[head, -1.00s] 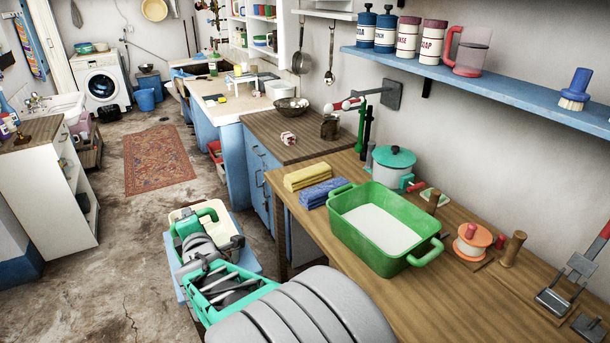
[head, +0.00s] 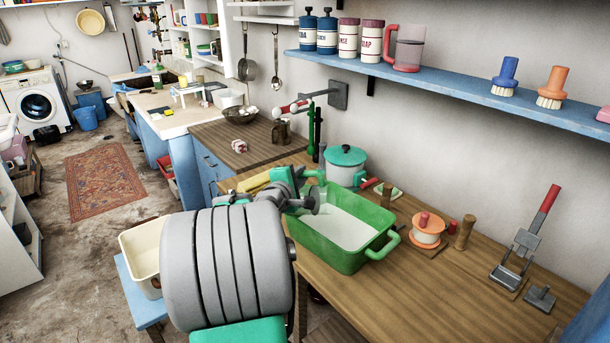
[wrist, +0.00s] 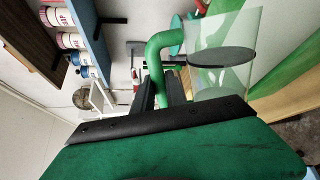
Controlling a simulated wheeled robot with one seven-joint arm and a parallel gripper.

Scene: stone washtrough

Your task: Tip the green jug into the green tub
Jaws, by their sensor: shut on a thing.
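The green jug is a clear vessel (wrist: 228,88) with a green handle (wrist: 154,60) in the wrist view. A dark disc shows inside it; I cannot tell what it is. My gripper (wrist: 161,92) is shut on the handle with its black fingers. In the head view my gripper (head: 300,182) is over the far left end of the green tub (head: 333,258), and the see-through jug (head: 320,200) shows faintly above the tub's inside. The tub stands on the wooden bench with a pale inside. I cannot tell the jug's tilt or whether anything pours.
A white pot with a green lid (head: 345,166) stands behind the tub. An orange spool-like thing (head: 427,230) and wooden pegs are to its right. The blue shelf (head: 440,79) with bottles runs above. The bench's right front (head: 400,300) is clear.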

